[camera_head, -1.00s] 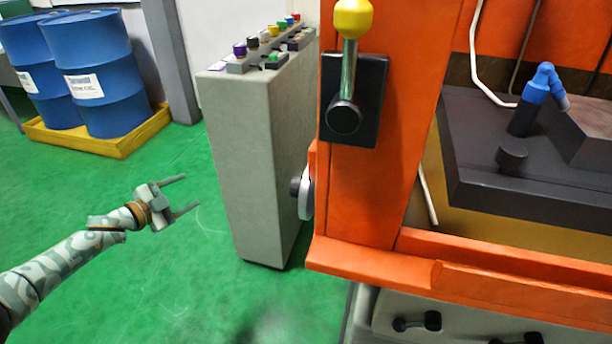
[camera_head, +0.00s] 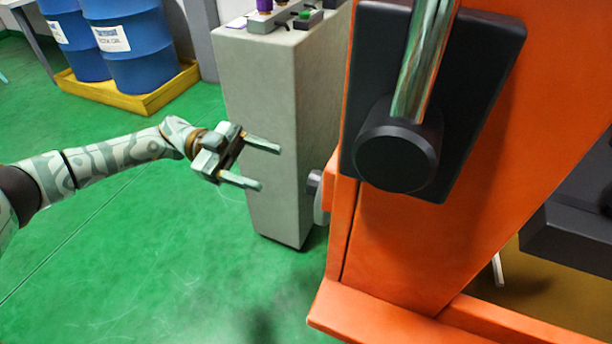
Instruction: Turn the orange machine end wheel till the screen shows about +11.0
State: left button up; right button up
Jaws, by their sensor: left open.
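The orange machine (camera_head: 450,210) fills the right side of the head view. Its end wheel (camera_head: 320,205) shows edge-on at the machine's left side, a pale disc with a dark hub or handle (camera_head: 314,183); most of it is hidden behind the orange body. My left gripper (camera_head: 262,166) is open and empty, its two fingers pointing right toward the wheel. It is left of the wheel and apart from it, in front of the grey cabinet in the picture. The screen is not in view. My right gripper is not in view.
A grey cabinet (camera_head: 267,120) with knobs and buttons on top stands behind the wheel. A black lever block (camera_head: 440,90) juts from the machine. Blue drums (camera_head: 143,45) stand on a yellow pallet (camera_head: 140,100) at back left. The green floor (camera_head: 130,260) at left is clear.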

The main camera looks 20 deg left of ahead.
pick_arm(q)
jog(key=d, duration=0.9)
jog(key=shift+s+d, duration=0.2)
jog(key=shift+d, duration=0.05)
jog(key=c, duration=1)
jog(key=shift+o, duration=0.2)
jog(key=shift+m, duration=0.7)
